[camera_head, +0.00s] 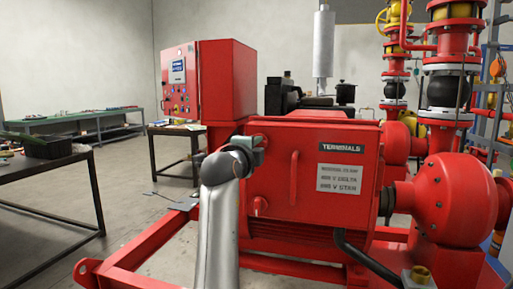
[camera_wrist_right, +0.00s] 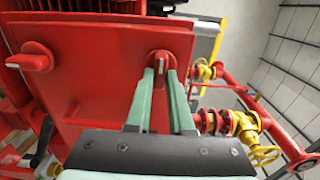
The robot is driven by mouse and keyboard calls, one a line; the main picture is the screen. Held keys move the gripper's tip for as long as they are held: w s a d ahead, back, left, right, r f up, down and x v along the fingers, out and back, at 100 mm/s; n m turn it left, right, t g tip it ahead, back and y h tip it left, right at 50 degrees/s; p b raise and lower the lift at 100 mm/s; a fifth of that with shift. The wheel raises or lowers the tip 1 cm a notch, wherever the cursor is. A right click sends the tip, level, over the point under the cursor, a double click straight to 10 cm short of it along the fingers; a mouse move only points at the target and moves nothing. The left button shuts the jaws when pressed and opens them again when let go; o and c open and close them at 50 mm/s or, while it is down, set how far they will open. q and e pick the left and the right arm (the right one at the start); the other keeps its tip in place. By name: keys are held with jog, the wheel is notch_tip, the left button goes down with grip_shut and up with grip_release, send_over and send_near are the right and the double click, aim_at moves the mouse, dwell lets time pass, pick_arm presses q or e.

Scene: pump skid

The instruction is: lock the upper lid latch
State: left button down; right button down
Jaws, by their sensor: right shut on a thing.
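The red terminal box lid (camera_head: 325,170) carries a TERMINALS label and a grey plate. My right gripper (camera_head: 259,150) is at the lid's upper left corner, partly hidden by my own wrist. In the right wrist view, the two pale green fingers of my gripper (camera_wrist_right: 162,78) are shut on the upper lid latch (camera_wrist_right: 160,60), a red knob with a pale bar. The lower lid latch (camera_head: 260,204) is free; it also shows at the left of the right wrist view (camera_wrist_right: 36,59). My left gripper is not in view.
A red handle (camera_head: 294,178) stands out from the lid, right of the latches. A red control cabinet (camera_head: 210,82) stands behind to the left. A red pump (camera_head: 450,200) is at the right. A black table (camera_head: 50,170) is at the far left, with open floor before it.

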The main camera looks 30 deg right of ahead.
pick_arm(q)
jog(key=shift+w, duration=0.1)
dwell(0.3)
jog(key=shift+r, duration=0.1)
pick_arm(e)
jog(key=c, duration=0.8)
grip_release()
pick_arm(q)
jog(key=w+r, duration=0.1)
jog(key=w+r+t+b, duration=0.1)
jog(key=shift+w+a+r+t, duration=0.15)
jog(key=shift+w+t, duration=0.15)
pick_arm(e)
jog(key=v, duration=1.2)
jog(key=shift+s+a, duration=0.15)
jog(key=shift+s, duration=0.1)
